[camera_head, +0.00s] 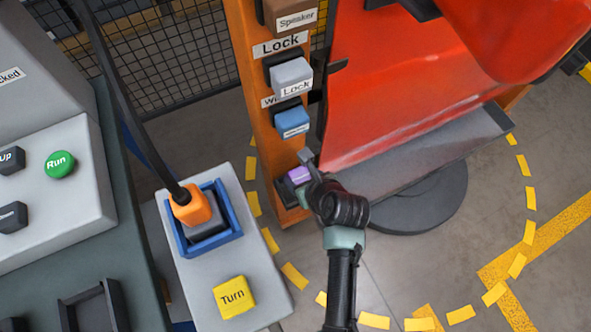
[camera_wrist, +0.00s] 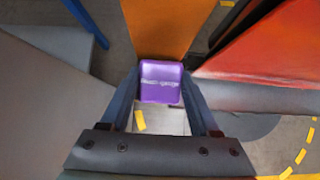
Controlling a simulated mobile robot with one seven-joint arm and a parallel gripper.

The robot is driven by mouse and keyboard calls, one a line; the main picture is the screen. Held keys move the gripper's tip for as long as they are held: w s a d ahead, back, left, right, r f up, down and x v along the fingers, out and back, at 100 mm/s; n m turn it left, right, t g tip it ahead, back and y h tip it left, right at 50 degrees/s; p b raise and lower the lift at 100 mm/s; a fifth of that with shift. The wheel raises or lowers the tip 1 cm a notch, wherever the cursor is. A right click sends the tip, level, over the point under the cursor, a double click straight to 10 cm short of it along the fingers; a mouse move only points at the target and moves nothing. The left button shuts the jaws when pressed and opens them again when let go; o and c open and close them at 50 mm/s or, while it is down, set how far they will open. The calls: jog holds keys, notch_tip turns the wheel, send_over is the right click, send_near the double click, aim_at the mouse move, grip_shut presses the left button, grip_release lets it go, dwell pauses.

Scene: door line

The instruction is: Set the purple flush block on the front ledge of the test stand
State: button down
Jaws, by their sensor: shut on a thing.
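The purple flush block (camera_head: 299,174) is at the low end of the orange post (camera_head: 276,150), by a dark socket. In the wrist view the purple block (camera_wrist: 161,82) sits between the two fingertips. My gripper (camera_head: 306,172) reaches it from the front right and is shut on it. The fingers also show in the wrist view (camera_wrist: 160,95), one on each side of the block. The block's label cannot be read. The front ledge (camera_head: 420,150) appears as the grey shelf under the red door panel (camera_head: 390,75). Whether the block touches its socket is hard to tell.
Above on the post are a blue block (camera_head: 292,122), a white Lock block (camera_head: 291,75) and a brown Speaker block (camera_head: 290,15). At left, a grey pedestal bears an orange plug (camera_head: 190,205) with a cable and a yellow Turn block (camera_head: 234,297). Floor at lower right is clear.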

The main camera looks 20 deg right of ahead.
aim_at(297, 177)
jog(key=f, duration=0.3)
jog(key=shift+w+b, duration=0.3)
jog(key=shift+w+f+g, duration=0.25)
jog(key=shift+w+g, duration=0.1)
jog(key=shift+w, duration=0.1)
jog(key=shift+w+f+g, duration=0.2)
jog(key=shift+w+g, duration=0.15)
jog(key=shift+w, duration=0.1)
jog(key=shift+w+f+g+p, duration=0.15)
jog(key=shift+w+g+p, duration=0.2)
jog(key=shift+g, duration=0.45)
jog(key=shift+f+g, duration=0.25)
jog(key=shift+g, duration=0.05)
jog(key=shift+f, duration=0.6)
jog(key=shift+f+b, duration=0.15)
jog(key=shift+b, duration=0.2)
jog(key=shift+c, duration=0.6)
grip_release()
